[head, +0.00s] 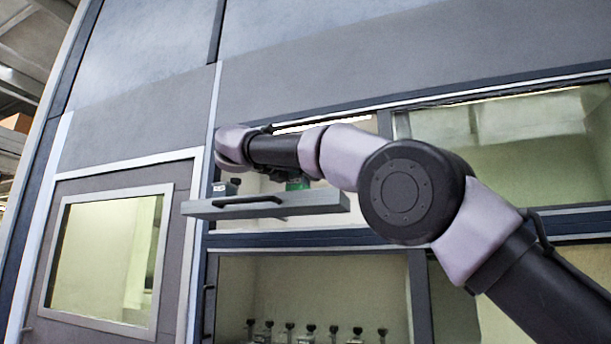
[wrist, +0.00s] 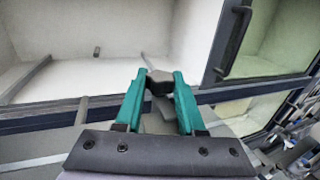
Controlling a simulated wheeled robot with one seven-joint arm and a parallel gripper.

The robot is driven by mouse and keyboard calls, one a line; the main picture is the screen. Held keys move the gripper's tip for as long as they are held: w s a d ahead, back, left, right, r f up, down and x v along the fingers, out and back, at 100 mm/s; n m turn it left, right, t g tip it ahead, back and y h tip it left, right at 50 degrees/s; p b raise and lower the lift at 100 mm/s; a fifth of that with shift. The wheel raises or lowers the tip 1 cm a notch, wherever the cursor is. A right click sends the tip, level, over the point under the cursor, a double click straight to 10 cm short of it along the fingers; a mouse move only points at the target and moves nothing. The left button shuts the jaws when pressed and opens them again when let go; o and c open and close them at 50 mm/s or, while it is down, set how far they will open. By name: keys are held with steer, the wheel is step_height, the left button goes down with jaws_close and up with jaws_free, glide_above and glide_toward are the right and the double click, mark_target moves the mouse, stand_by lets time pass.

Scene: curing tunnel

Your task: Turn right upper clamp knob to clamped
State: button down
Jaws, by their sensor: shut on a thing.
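My gripper (wrist: 160,77) has teal fingers closed on a dark knob (wrist: 160,87) in the wrist view. I take it for the right upper clamp knob. A thin light bar shows just beyond it, and its angle is hard to read. In the head view my gripper (head: 298,184) is a small green patch above the right part of the pulled-out tray (head: 325,203); my arm hides the held knob there. Another clamp with a dark knob (head: 234,182) stands on the tray's left side.
The tray's front carries a dark bar handle (head: 250,201). The lower bay below holds several clamps with dark knobs (head: 311,328). A windowed door (head: 105,262) is at the left.

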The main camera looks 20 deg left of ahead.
steer(key=c, duration=0.5)
jaws_free()
steer(key=v, duration=1)
steer(key=shift+s+a, duration=0.2)
steer(key=shift+s, duration=0.15)
steer(key=shift+s, duration=0.1)
